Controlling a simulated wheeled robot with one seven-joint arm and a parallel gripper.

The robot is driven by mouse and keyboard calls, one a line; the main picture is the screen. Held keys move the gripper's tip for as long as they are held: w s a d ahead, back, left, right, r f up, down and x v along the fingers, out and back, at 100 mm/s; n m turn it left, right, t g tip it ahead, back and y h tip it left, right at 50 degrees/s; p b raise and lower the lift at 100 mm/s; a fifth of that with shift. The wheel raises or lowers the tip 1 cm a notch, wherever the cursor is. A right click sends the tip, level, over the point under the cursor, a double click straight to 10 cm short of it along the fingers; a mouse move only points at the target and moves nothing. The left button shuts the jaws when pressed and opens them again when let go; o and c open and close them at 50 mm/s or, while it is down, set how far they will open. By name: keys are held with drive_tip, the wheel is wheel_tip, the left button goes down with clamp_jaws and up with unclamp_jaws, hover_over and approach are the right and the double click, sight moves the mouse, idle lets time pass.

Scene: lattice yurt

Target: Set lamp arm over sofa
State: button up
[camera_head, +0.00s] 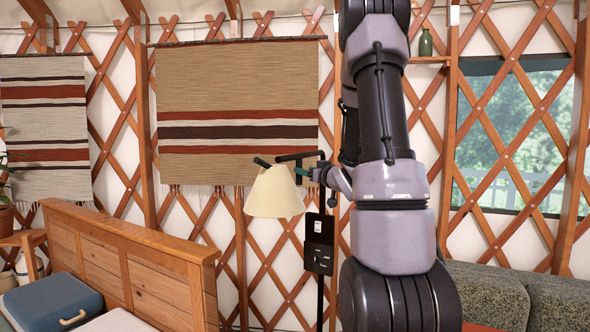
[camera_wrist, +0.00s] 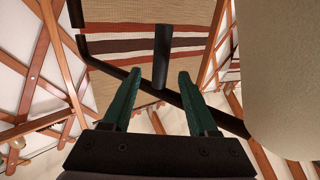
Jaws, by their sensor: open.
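The lamp has a cream shade (camera_head: 274,192) hanging from a black lamp arm (camera_head: 297,157), left of my arm in the head view. A black pole with a control box (camera_head: 319,258) stands below it. My gripper (camera_head: 309,173) is close to the lamp arm, partly hidden by my wrist. In the wrist view my gripper (camera_wrist: 158,82) is open, with a short black stub (camera_wrist: 161,60) between its green fingers and a diagonal black bar (camera_wrist: 228,122) crossing behind them. The shade (camera_wrist: 287,75) fills the right side. The sofa (camera_head: 490,290) has dark speckled cushions at lower right.
A wooden bed frame or bench (camera_head: 130,262) with a blue case (camera_head: 50,303) stands at lower left. Striped woven hangings (camera_head: 238,80) cover the lattice wall behind the lamp. A small shelf (camera_head: 430,60) holds a green bottle (camera_head: 426,43). A window is at right.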

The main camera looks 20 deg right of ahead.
drive_tip(key=w, duration=0.8)
drive_tip(key=shift+w+a, duration=0.15)
drive_tip(key=shift+a, duration=0.15)
clamp_jaws()
idle(1.0)
